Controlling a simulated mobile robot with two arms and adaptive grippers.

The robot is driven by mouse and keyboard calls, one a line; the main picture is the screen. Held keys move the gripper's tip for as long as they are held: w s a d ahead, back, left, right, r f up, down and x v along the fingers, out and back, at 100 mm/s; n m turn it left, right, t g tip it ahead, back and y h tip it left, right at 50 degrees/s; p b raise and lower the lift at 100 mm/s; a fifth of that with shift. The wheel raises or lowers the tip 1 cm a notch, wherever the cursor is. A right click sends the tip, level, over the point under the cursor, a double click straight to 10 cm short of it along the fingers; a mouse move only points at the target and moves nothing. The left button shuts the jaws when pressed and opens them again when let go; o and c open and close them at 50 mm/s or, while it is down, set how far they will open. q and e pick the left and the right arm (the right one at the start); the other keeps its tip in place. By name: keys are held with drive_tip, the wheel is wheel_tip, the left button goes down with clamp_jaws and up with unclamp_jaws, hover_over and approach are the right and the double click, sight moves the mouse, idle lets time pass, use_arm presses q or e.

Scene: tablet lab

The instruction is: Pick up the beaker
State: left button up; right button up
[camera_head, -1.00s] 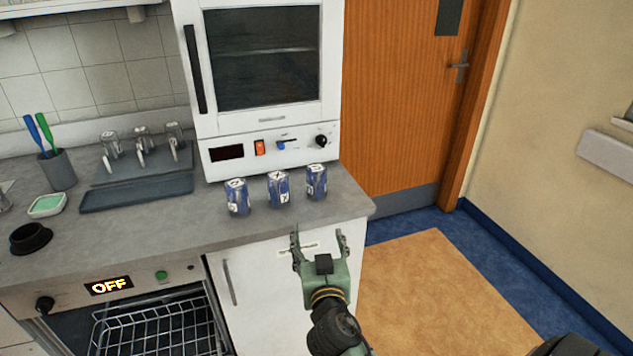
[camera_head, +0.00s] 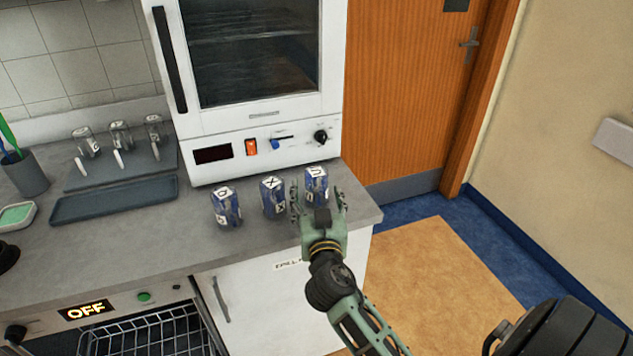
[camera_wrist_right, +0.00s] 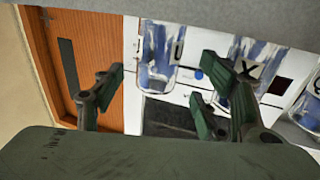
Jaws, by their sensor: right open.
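Three clear beakers with blue markings stand in a row on the grey counter (camera_head: 130,240): the left one (camera_head: 226,207), the middle one marked X (camera_head: 273,197), and the right one marked U (camera_head: 316,183). My right gripper (camera_head: 318,197) is open and empty at the front of the U beaker, one finger on either side of it in the picture. In the right wrist view, the U beaker (camera_wrist_right: 160,58) shows between the spread fingers (camera_wrist_right: 160,95), and the X beaker (camera_wrist_right: 245,70) is beyond the right finger. Contact cannot be told. My left gripper is not in view.
A white oven cabinet (camera_head: 265,122) stands close behind the beakers. A grey tray (camera_head: 115,199) and a rack with glass mugs (camera_head: 120,135) are to the left. The counter ends just right of the U beaker. An open appliance with a wire rack (camera_head: 140,335) is below.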

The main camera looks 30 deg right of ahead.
sight(320, 173)
drive_tip(key=p+x, duration=0.1)
drive_tip(key=x, duration=0.3)
drive_tip(key=shift+d+f, duration=0.1)
drive_tip(key=shift+d, duration=0.05)
drive_tip(key=shift+w+d, duration=0.15)
drive_tip(key=shift+w, duration=0.1)
drive_tip(key=shift+f, duration=0.1)
drive_tip(key=c, duration=1.4)
drive_tip(key=shift+r, duration=0.55)
drive_tip(key=r, duration=0.3)
drive_tip(key=shift+s+d+r, duration=0.25)
drive_tip(key=shift+d+r, duration=0.05)
drive_tip(key=shift+d, duration=0.05)
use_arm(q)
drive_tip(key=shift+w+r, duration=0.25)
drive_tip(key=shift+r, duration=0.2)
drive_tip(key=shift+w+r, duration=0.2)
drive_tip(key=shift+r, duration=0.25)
use_arm(e)
drive_tip(key=s+d+r, duration=0.4)
drive_tip(key=s+d, duration=0.1)
drive_tip(key=s+d+r, duration=0.2)
drive_tip(key=shift+s+d+r, duration=0.2)
drive_tip(key=shift+s+d, duration=0.1)
drive_tip(key=shift+d, duration=0.05)
